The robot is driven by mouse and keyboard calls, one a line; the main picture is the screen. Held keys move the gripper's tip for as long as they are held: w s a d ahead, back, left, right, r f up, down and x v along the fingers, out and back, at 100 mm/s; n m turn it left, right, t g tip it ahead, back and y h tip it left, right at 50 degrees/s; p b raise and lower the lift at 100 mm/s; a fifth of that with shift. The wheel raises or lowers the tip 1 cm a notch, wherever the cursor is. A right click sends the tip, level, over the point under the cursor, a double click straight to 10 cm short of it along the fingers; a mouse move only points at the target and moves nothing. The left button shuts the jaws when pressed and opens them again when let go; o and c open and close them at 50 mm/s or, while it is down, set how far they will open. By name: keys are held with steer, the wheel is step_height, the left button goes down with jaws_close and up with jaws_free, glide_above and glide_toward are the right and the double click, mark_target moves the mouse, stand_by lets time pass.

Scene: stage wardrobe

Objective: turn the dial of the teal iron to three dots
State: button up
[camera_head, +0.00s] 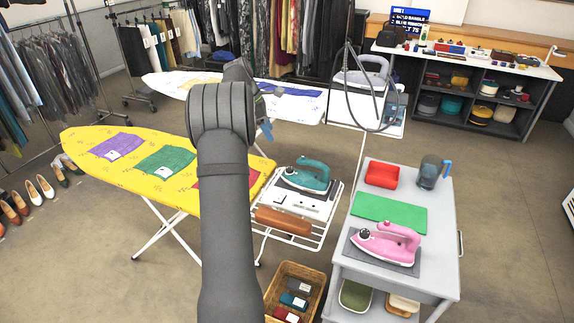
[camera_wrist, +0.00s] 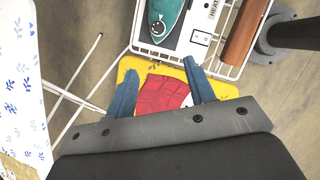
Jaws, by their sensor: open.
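The teal iron (camera_head: 310,176) stands on a dark pad on the white wire rack beside the yellow ironing board. It also shows at the top of the wrist view (camera_wrist: 162,14), partly cut off. A small round part that looks like its dial (camera_wrist: 158,28) shows near its lower end; its marks are too small to read. My gripper (camera_wrist: 161,65) is open and empty, with its blue fingers apart. In the wrist view a red folded cloth (camera_wrist: 158,95) on the yellow board lies beyond the fingers. In the head view my arm hides most of the gripper.
A white control box (camera_head: 300,199) and a brown roll (camera_head: 283,221) share the rack (camera_head: 321,232). The yellow board (camera_head: 95,158) carries folded cloths.

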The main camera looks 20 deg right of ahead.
steer(key=n, duration=0.1)
glide_toward(289, 168)
steer(key=x, duration=0.8)
steer(key=shift+r, duration=0.1)
steer(key=c, duration=1)
